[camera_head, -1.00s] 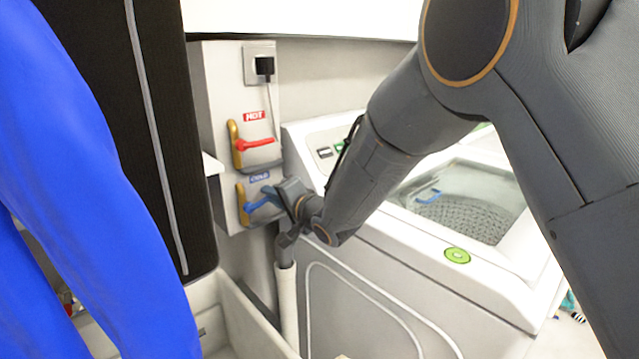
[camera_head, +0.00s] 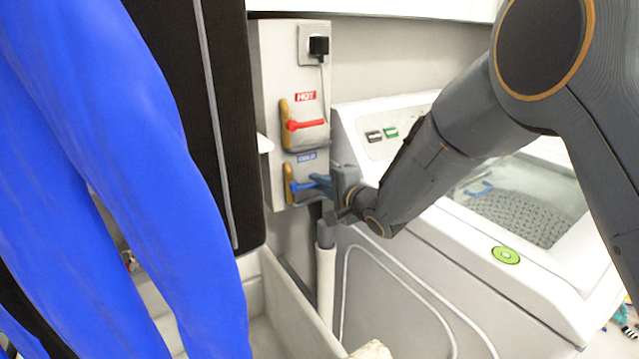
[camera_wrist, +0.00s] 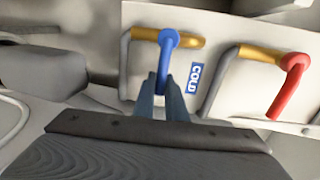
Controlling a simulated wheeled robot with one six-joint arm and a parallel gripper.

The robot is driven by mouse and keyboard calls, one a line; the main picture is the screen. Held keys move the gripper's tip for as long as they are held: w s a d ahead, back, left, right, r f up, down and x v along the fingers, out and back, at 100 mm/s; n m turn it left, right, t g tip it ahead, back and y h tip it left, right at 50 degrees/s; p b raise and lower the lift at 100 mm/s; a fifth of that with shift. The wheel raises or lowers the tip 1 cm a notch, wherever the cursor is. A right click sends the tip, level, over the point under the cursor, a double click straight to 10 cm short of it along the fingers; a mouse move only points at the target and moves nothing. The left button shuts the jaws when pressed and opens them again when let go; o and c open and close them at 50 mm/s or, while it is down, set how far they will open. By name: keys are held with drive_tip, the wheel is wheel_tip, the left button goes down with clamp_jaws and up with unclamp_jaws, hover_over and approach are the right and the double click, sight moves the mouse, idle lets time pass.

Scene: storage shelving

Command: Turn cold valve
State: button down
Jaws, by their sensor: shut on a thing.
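The cold valve has a blue lever (camera_head: 304,186) on a brass pipe, under a blue COLD label (camera_head: 307,157) on a pale wall panel. In the wrist view the blue lever (camera_wrist: 165,55) runs from the brass pipe down between my fingers. My gripper (camera_head: 322,184) reaches it from the right and is shut on the lever's free end; its fingers (camera_wrist: 163,100) also show in the wrist view and hide the lever's tip. The hot valve's red lever (camera_head: 306,125) sits above it in the head view, and the red lever (camera_wrist: 290,85) is at the right in the wrist view.
A black plug (camera_head: 318,46) is in the socket above the valves. A grey-white basin (camera_head: 290,310) is below. Blue cloth (camera_head: 150,200) and a dark panel (camera_head: 228,110) fill the left.

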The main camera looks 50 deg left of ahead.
drive_tip(key=shift+s+f, duration=0.15)
drive_tip(key=c, duration=1.8)
unclamp_jaws()
drive_tip(key=v, duration=0.8)
drive_tip(key=shift+b, duration=0.45)
drive_tip(key=shift+a, duration=0.1)
